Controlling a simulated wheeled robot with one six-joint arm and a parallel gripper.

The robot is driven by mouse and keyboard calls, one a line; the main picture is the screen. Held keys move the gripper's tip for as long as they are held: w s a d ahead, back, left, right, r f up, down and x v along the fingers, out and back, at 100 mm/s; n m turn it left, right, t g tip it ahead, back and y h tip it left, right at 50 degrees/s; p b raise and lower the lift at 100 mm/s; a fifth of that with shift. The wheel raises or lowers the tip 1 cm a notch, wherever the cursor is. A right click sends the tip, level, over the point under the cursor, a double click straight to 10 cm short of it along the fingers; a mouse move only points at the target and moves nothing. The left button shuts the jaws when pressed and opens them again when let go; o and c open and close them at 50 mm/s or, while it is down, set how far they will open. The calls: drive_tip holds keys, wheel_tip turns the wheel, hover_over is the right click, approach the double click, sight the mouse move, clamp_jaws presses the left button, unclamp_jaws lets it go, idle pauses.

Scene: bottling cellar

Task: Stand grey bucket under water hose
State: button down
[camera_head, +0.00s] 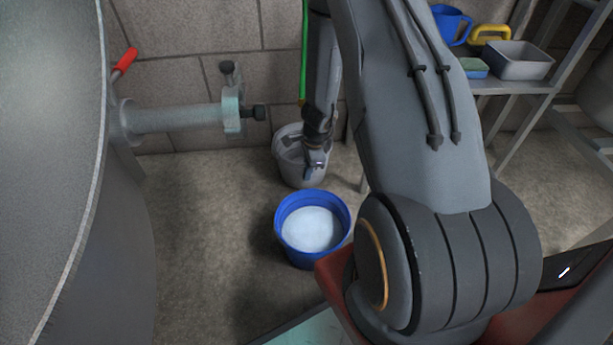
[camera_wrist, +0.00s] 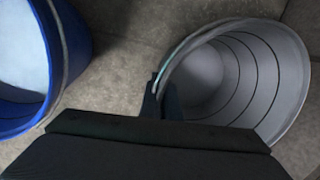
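The grey bucket (camera_head: 290,168) is at the foot of the block wall, behind a blue bucket. It looks empty inside in the wrist view (camera_wrist: 235,85). My gripper (camera_head: 316,168) points down at the near right part of its rim. In the wrist view the narrow fingers (camera_wrist: 163,98) sit close together with the rim between them, so the gripper looks shut on the rim. The green water hose (camera_head: 304,50) hangs down the wall, its lower end above the bucket in the picture. I cannot tell whether the bucket touches the floor.
A blue bucket (camera_head: 281,241) with white contents stands close in front; it also shows in the wrist view (camera_wrist: 72,40). A steel tank (camera_head: 50,150) with a pipe valve (camera_head: 180,118) is left. A shelf (camera_head: 510,86) holding a metal tray stands right. Floor on the left is clear.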

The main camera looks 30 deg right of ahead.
drive_tip(key=shift+f, duration=0.35)
drive_tip(key=c, duration=2)
unclamp_jaws()
wheel_tip(320, 180, up, 12)
drive_tip(key=s+p, duration=0.1)
drive_tip(key=p, duration=0.8)
drive_tip(key=shift+s+d, duration=0.35)
